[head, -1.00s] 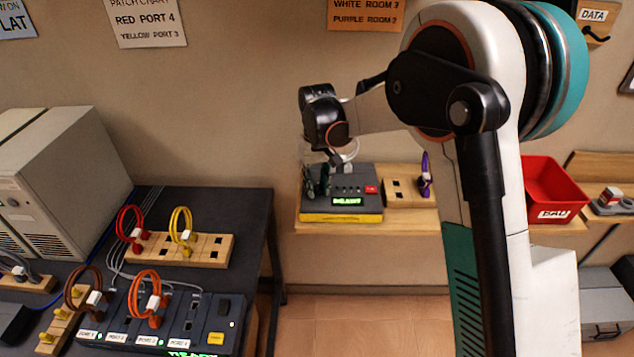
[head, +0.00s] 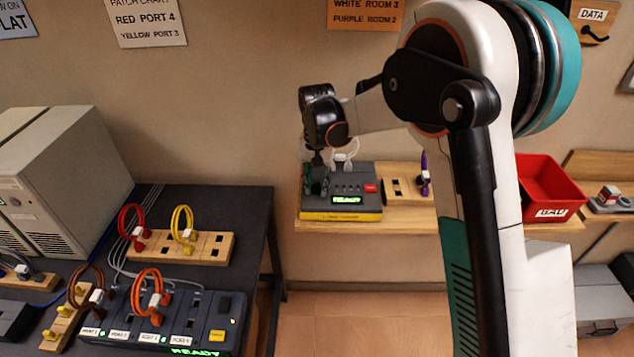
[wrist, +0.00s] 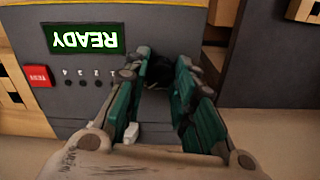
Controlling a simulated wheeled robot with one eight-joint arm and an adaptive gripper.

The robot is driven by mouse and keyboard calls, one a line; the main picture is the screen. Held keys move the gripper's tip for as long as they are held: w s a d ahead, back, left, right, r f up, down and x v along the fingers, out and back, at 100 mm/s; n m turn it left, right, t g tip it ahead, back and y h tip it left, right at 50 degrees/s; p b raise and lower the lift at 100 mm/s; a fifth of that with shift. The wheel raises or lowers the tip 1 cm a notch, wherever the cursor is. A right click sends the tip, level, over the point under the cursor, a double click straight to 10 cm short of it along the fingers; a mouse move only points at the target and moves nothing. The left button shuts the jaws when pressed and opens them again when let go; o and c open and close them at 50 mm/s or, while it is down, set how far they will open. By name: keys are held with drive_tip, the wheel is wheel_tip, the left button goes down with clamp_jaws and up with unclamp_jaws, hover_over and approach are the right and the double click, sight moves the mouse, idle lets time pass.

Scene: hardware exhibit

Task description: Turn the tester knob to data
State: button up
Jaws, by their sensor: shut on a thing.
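The tester is a dark grey box (head: 366,197) with a yellow lower front edge, standing on the wooden shelf. It has a green READY display, a red TEST button and a row of small numbered indicators, also visible upside down in the wrist view (wrist: 90,98). My gripper (head: 317,192) points down over the tester's left part. In the wrist view its green fingers (wrist: 166,78) are shut on a dark knob (wrist: 159,70) at the panel. The fingers hide most of the knob, so its pointer and any position labels cannot be read.
A wooden block (head: 401,189) with a purple cable (head: 425,180) stands right of the tester. A white cable loop (head: 346,155) rises behind it. A red bin (head: 546,190) is farther right. The dark table (head: 257,225) at left holds a patch panel and cables.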

sight(317, 184)
drive_tip(key=o, duration=1.1)
wheel_tip(317, 184, up, 12)
